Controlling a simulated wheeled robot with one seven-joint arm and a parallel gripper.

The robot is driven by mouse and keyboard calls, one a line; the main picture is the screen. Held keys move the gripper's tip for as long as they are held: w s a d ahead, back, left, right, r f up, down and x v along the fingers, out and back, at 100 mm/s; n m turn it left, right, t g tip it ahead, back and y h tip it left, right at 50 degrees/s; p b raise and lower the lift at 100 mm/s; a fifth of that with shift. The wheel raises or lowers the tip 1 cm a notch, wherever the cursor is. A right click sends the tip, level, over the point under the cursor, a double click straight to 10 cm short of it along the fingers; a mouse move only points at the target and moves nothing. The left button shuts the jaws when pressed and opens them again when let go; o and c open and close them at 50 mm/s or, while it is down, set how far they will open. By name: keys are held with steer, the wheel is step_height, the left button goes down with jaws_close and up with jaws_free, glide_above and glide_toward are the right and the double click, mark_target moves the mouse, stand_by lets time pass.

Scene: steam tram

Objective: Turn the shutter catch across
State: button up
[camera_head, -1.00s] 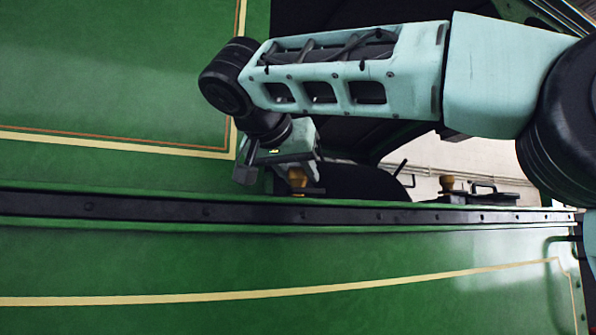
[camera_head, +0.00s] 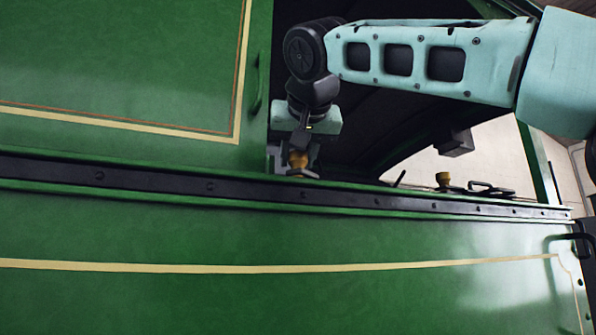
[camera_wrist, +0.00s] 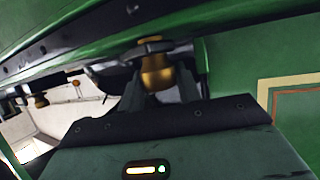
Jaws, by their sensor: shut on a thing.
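A small brass-coloured knob (camera_head: 298,159) stands on a dark base at the sill of the dark opening, just above the black riveted rail. It also shows in the wrist view (camera_wrist: 156,70), with a round cap at its far end. I take it for the shutter catch, but its mount is partly hidden. My gripper (camera_head: 299,155) points down at it from above. In the wrist view, the dark fingers of my gripper (camera_wrist: 159,80) stand on either side of the knob, shut on it. How far the catch is turned cannot be told.
A second brass knob (camera_head: 443,180) and a black looped handle (camera_head: 490,188) stand farther right along the sill. The black riveted rail (camera_head: 330,199) runs below. A green panel (camera_head: 120,70) with a side handle borders the opening at the left.

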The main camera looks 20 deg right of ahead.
steer(key=n+y, duration=0.2)
steer(key=y, duration=0.1)
steer(key=shift+d+n, duration=0.15)
steer(key=shift+n, duration=0.25)
steer(key=n+y, duration=0.2)
steer(key=y, duration=0.1)
steer(key=shift+n+p, duration=0.3)
steer(key=shift+n, duration=0.1)
steer(key=n+g+y+p, duration=0.1)
steer(key=n+y, duration=0.1)
steer(key=y, duration=0.1)
steer(key=n+g+y+p, duration=0.1)
steer(key=n+g+y, duration=0.1)
steer(key=n+y, duration=0.1)
steer(key=shift+w+f+n, duration=0.1)
steer(key=shift+f+n, duration=0.05)
steer(key=shift+n, duration=0.15)
steer(key=shift+n+g+y, duration=0.3)
steer(key=o, duration=0.7)
